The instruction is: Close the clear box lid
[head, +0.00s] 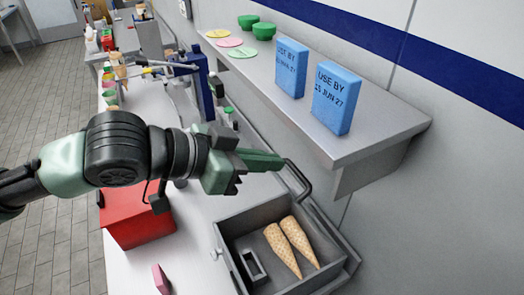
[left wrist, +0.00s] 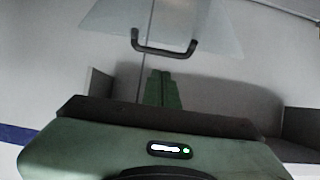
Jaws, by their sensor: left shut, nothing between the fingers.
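The box (head: 228,256) is a grey open-topped bin at the lower right of the head view, with two waffle cones (head: 283,250) and a small dark rectangular frame inside. A dark handle (head: 298,182) rises at the box's far side; the clear lid itself is hard to make out there. In the left wrist view the lid (left wrist: 210,25) is a see-through panel standing raised, with the dark handle (left wrist: 165,50) on its lower edge. My left gripper (head: 278,162) is shut and empty, its fingertips close to the handle. Whether they touch it is unclear. My right gripper is out of view.
A grey shelf (head: 350,150) with two blue boxes (head: 335,98) overhangs the right side. A red box (head: 137,218) and a pink block (head: 161,279) are left of the bin. A blue stand (head: 197,88) is behind my left arm. White counter shows between the red box and bin.

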